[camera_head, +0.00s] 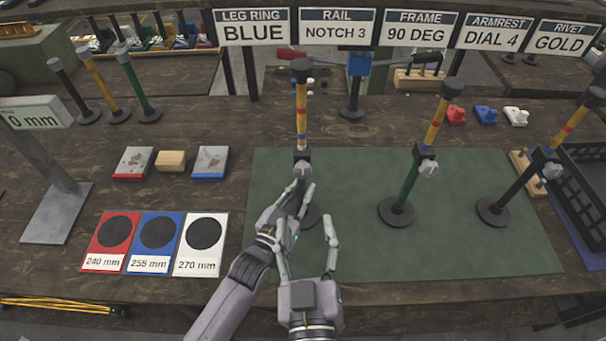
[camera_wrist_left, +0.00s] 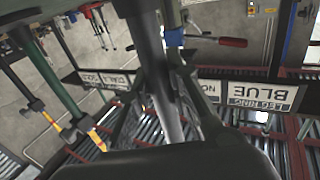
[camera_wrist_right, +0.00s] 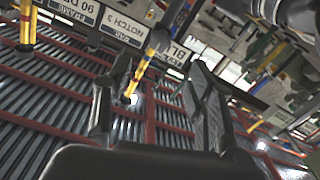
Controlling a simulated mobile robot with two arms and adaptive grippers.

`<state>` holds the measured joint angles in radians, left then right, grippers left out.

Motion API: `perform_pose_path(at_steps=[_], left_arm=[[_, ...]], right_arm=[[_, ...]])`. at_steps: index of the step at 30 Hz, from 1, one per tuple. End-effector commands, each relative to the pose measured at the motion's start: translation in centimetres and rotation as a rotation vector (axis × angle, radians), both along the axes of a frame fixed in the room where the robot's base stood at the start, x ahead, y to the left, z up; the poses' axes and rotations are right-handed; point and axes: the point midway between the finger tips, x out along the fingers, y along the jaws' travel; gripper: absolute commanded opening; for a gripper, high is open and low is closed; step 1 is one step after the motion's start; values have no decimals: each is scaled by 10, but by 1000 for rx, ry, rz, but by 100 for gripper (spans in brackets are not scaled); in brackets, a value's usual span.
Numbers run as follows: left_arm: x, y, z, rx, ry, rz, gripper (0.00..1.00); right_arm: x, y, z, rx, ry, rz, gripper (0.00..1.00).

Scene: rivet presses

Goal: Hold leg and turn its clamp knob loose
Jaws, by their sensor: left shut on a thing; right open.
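The leg at the left of the green mat has a yellow upper tube (camera_head: 301,115) with red and blue bands, a black cap and a dark clamp. Its light grey clamp knob (camera_head: 302,169) faces me, just above my left gripper. My left gripper (camera_head: 304,197) is shut on the leg's dark lower tube (camera_wrist_left: 150,40), between its fingers in the left wrist view. My right gripper (camera_head: 300,230) is open and empty, below the knob and apart from it. The leg's round base is partly hidden by my grippers. The right wrist view shows a yellow tube (camera_wrist_right: 150,55) ahead of the spread fingers.
Two more legs, one green below (camera_head: 408,185) and one black below (camera_head: 518,185), stand on the green mat (camera_head: 470,250) to the right. Red, blue and white cards (camera_head: 155,262) lie at left. A black crate (camera_head: 585,195) bounds the right side. Signs (camera_head: 335,27) stand behind.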

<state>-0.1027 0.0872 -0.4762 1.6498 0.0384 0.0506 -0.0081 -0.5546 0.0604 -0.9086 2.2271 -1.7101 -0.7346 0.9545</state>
Motion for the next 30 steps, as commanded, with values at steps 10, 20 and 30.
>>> perform_pose_path(at_steps=[10,20,30], left_arm=[[0,0,2,-2,-4,0,0],[0,0,2,-2,-4,0,0],[0,0,2,-2,-4,0,0]], right_arm=[[59,2,3,7,-7,-3,51],[109,5,2,3,-4,-1,51],[117,5,1,3,-1,-1,51]])
